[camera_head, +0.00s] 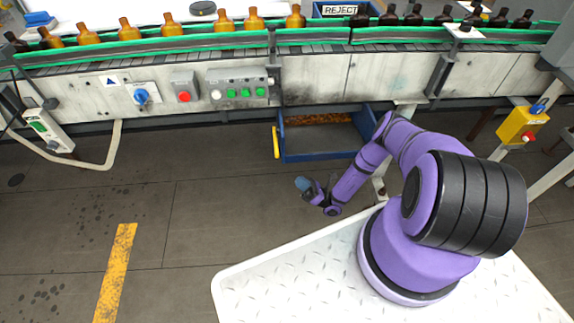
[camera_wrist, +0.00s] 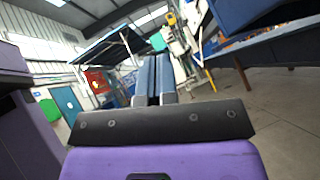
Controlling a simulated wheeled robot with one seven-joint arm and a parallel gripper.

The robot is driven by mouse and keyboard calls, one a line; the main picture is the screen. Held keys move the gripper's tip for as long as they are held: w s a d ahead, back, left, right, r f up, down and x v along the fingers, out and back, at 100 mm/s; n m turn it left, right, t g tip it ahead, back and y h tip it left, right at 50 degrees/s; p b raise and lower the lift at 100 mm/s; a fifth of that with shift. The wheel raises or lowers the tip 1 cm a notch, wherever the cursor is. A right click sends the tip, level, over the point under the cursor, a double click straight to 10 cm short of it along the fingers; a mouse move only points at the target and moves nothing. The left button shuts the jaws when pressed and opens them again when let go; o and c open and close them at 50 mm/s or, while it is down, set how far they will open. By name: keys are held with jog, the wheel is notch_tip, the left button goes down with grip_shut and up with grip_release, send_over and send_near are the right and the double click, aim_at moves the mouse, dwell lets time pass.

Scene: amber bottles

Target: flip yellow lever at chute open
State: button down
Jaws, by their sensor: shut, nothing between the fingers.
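A yellow lever (camera_head: 276,142) stands upright at the left side of the blue chute (camera_head: 318,157) under the conveyor. Brown pieces lie inside the chute at its back. My gripper (camera_head: 302,184) is in front of and below the chute in the picture, to the right of the lever and apart from it. In the wrist view my gripper's two blue-grey fingers (camera_wrist: 155,75) lie together, shut and empty. I cannot make out the lever for sure in the wrist view.
The conveyor (camera_head: 310,80) crosses the back, with amber bottles (camera_head: 168,24) at left and darker ones at right. A control panel (camera_head: 238,88) is on its front. A yellow switch box (camera_head: 522,126) is at right. The floor (camera_head: 215,215) at left is clear.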

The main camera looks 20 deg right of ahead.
jog(key=d+r+x, duration=0.2)
jog(key=x, duration=1)
jog(key=shift+w+r, duration=0.2)
jog(key=shift+a+r+m, duration=0.1)
jog(key=shift+m, duration=0.2)
jog(key=w+d+r+m+t+h, duration=0.1)
jog(key=w+r+m+t+h, duration=0.2)
jog(key=r+m+h, duration=0.5)
jog(key=shift+w+m, duration=0.2)
jog(key=shift+m, duration=0.7)
jog(key=shift+r, duration=0.15)
